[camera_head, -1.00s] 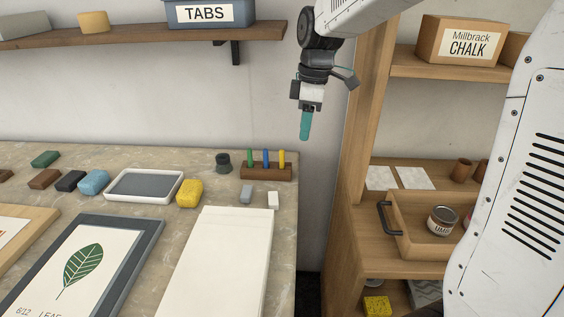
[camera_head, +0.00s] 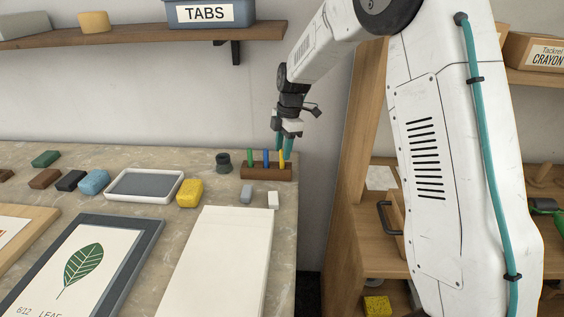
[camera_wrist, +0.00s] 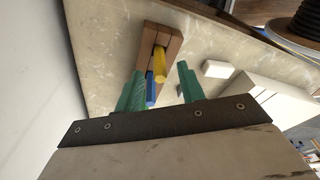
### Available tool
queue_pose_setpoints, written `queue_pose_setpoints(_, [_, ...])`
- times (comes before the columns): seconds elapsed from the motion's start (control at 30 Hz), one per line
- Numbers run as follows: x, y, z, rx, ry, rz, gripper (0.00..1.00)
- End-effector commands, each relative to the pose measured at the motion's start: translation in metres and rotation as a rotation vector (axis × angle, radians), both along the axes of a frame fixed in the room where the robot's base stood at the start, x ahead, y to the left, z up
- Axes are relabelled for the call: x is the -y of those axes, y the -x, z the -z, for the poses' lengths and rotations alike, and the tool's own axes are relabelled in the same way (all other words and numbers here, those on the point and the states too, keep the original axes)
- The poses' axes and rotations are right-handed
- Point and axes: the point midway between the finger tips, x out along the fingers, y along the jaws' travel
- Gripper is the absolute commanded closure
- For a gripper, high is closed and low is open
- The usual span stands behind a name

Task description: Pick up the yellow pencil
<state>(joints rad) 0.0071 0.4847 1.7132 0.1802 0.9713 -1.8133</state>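The yellow pencil (camera_head: 282,160) stands upright in the right end of a wooden holder (camera_head: 262,173) on the worktop, beside a blue pencil (camera_head: 265,157) and a green pencil (camera_head: 250,157). My gripper (camera_head: 284,151) is open, its teal fingers pointing down at the top of the yellow pencil. In the wrist view the yellow pencil (camera_wrist: 159,62) shows between the spread fingers (camera_wrist: 161,70), with a gap on both sides. The blue pencil (camera_wrist: 151,90) shows nearer the gripper's base.
A dark round jar (camera_head: 223,162) stands left of the holder. A grey block (camera_head: 246,193), a white block (camera_head: 273,200) and a yellow sponge (camera_head: 189,193) lie in front. The worktop's right edge is close to the holder. A wooden shelf unit (camera_head: 352,190) stands to the right.

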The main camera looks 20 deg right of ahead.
Motion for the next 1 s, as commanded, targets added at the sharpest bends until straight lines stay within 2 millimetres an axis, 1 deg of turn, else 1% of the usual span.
queue_pose_setpoints(0.03, [-0.002, 0.001, 0.009, -0.004, 0.001, -0.001, 0.61])
queue_pose_setpoints(0.1, [-0.004, 0.001, 0.02, -0.004, 0.001, -0.001, 0.61])
queue_pose_setpoints(0.2, [-0.006, 0.001, 0.031, -0.002, 0.0, 0.0, 0.61])
queue_pose_setpoints(0.43, [-0.006, 0.001, 0.034, 0.0, 0.0, 0.0, 0.61])
queue_pose_setpoints(0.47, [-0.006, 0.001, 0.034, 0.0, 0.0, 0.0, 0.69])
queue_pose_setpoints(0.5, [-0.006, 0.001, 0.033, 0.0, 0.0, 0.0, 0.81])
queue_pose_setpoints(0.57, [-0.006, 0.001, 0.033, 0.0, 0.0, 0.0, 0.97])
queue_pose_setpoints(0.6, [-0.006, 0.001, 0.033, 0.0, 0.0, 0.0, 1.0])
queue_pose_setpoints(0.87, [-0.006, 0.001, 0.033, 0.0, 0.0, 0.001, 1.0])
queue_pose_setpoints(1.0, [-0.006, 0.0, 0.029, 0.0, 0.0, 0.0, 1.0])
